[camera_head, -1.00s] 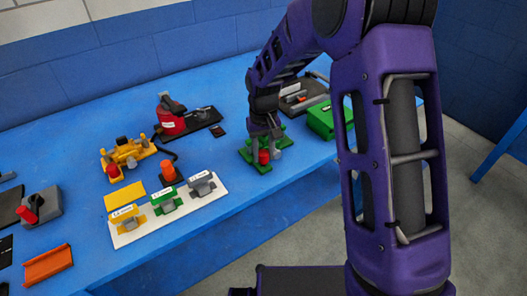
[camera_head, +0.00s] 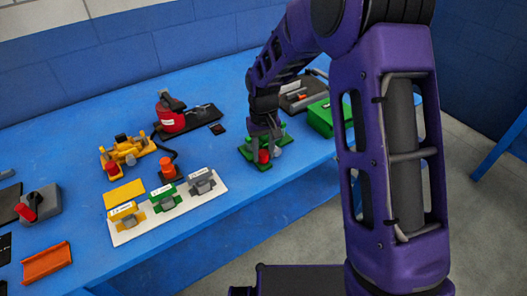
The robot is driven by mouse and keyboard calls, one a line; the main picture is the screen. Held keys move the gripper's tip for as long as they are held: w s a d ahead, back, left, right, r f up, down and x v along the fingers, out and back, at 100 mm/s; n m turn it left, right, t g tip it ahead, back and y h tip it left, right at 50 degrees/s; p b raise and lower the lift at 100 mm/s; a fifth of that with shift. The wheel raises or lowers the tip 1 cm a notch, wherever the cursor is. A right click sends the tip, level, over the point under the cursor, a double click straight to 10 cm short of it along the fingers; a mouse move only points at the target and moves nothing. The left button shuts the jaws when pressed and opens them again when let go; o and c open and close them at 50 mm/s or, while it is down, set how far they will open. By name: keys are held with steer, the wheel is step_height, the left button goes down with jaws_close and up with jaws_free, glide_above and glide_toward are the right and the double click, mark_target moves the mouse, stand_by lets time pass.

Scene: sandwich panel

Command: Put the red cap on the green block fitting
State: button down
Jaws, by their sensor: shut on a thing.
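The green block fitting (camera_head: 247,153) lies on the blue table (camera_head: 222,190) near its front edge, below the end of my purple arm. A small red cap (camera_head: 263,157) shows at the fitting, right under my gripper (camera_head: 265,141). My gripper points down and is shut on the red cap. A grey round part (camera_head: 276,153) of the fitting shows just right of the cap. The fingertips are small and dark here, and the arm hides part of the fitting. I cannot tell whether the cap touches the fitting.
A white board with several coloured clamps (camera_head: 123,239) lies left of the fitting. A yellow fitting (camera_head: 126,150), a red canister (camera_head: 170,120) and an orange-red piece (camera_head: 167,168) stand farther left. A green box (camera_head: 320,117) sits right. Bare table lies in front of the fitting.

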mark_target(264, 153)
steer(key=shift+f, duration=0.4)
stand_by(0.4)
stand_by(0.4)
steer(key=shift+c, duration=0.4)
jaws_free()
steer(key=shift+r, duration=0.15)
steer(key=shift+r+p, duration=2.45)
steer(key=shift+r, duration=1.2)
